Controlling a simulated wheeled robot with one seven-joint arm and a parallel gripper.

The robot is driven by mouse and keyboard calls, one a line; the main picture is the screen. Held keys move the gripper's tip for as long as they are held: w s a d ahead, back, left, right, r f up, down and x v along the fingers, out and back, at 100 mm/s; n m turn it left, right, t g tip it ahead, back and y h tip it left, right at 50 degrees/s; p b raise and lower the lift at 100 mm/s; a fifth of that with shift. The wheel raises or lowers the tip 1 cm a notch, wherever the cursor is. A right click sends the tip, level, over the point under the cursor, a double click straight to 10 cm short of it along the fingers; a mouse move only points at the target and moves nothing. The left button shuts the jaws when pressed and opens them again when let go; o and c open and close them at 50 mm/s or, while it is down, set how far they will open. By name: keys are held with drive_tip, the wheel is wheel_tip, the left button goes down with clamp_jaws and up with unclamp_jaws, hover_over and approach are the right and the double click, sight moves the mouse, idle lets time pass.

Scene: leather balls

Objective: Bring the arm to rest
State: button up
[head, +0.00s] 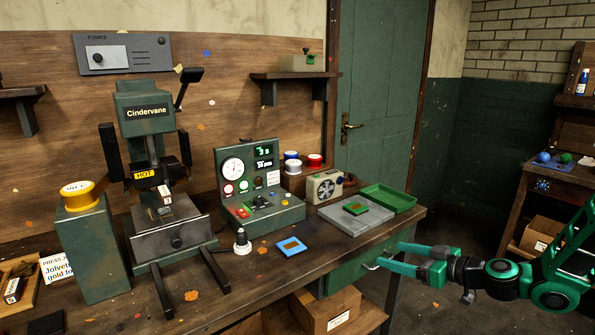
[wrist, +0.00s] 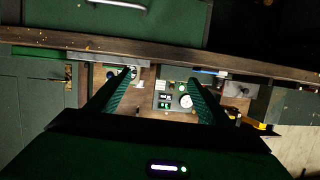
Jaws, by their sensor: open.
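My gripper (head: 389,255) is at the right in the head view, beside the front right edge of the workbench and near its green drawer. Its two green fingers are apart with nothing between them. My arm reaches in from the right edge. In the wrist view the two fingers of my gripper (wrist: 162,78) stand open, with the bench's control box (wrist: 172,100) showing beyond them, upside down. The drawer's handle (wrist: 122,3) shows at the top of that view.
The bench (head: 330,251) holds a press (head: 148,120), a control box (head: 262,190), a blue leather piece (head: 291,247), a grey slab (head: 345,222) and a green tray (head: 389,198). Open floor (head: 450,225) lies right of the bench, before a shelf (head: 540,185).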

drive_tip(key=s+d+f+m+g+h, duration=0.1)
drive_tip(key=s+d+g+h, duration=0.15)
drive_tip(key=s, duration=0.45)
drive_tip(key=s+d+f+m+g+h, duration=0.1)
drive_tip(key=s+d+f+g+h, duration=0.2)
drive_tip(key=s, duration=0.4)
drive_tip(key=s+d+r+m+g+h, duration=0.1)
drive_tip(key=s+d+r+m, duration=0.1)
drive_tip(key=s, duration=0.6)
drive_tip(key=s+d+r+m+g+h, duration=0.1)
drive_tip(key=s+d+r+m+g, duration=0.1)
drive_tip(key=s+r+m, duration=0.3)
drive_tip(key=s+d+r+m+g+h, duration=0.2)
drive_tip(key=s+d+r+m, duration=0.1)
drive_tip(key=s, duration=0.8)
drive_tip(key=shift+d+r+m, duration=0.35)
drive_tip(key=shift+r+m, duration=0.1)
drive_tip(key=shift+m, duration=0.75)
drive_tip(key=shift+s+g, duration=0.1)
drive_tip(key=shift+g, duration=0.15)
drive_tip(key=shift+w+f, duration=0.25)
drive_tip(key=shift+w, duration=0.35)
